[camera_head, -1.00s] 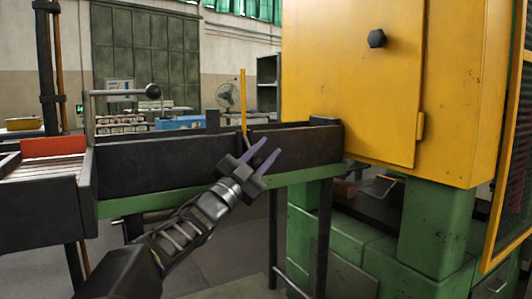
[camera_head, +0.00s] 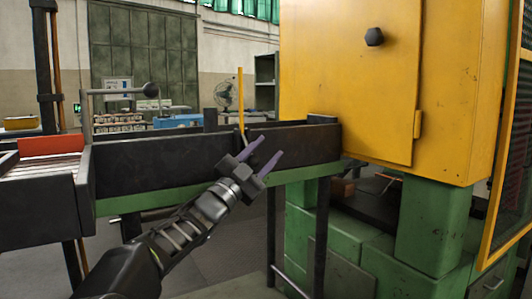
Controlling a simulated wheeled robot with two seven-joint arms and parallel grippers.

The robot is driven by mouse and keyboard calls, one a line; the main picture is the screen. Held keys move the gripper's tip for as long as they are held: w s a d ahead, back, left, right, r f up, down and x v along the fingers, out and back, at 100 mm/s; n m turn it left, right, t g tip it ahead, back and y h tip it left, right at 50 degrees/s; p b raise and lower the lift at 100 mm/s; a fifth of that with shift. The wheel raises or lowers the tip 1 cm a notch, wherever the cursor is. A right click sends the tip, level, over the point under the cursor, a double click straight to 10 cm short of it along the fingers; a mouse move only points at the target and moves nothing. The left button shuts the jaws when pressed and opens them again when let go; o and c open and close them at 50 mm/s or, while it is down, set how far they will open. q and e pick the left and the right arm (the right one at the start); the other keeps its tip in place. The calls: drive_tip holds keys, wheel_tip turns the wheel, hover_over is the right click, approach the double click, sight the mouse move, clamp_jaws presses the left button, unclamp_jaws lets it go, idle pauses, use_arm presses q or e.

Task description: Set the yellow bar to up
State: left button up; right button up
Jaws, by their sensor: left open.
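The yellow bar (camera_head: 240,98) is thin and stands upright above the dark trough (camera_head: 160,165), near the picture's middle. My left gripper (camera_head: 269,151) has two purple fingers spread apart. It is open and empty, in front of the trough wall and just below and right of the bar. The fingers look apart from the bar, though depth is hard to tell. My right gripper is not in view.
A large yellow cabinet (camera_head: 345,80) with a black knob (camera_head: 374,37) stands at right on green supports (camera_head: 436,225). A red block (camera_head: 52,145) lies at far left. A fan (camera_head: 227,94) stands behind.

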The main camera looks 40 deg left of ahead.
sight(254, 163)
use_arm(q)
drive_tip(key=v, duration=0.7)
drive_tip(key=shift+s+a+f+p, duration=0.25)
drive_tip(key=shift+a+p, duration=0.05)
drive_tip(key=shift+p, duration=0.1)
drive_tip(key=shift+s+d, duration=0.2)
drive_tip(key=shift+d, duration=0.1)
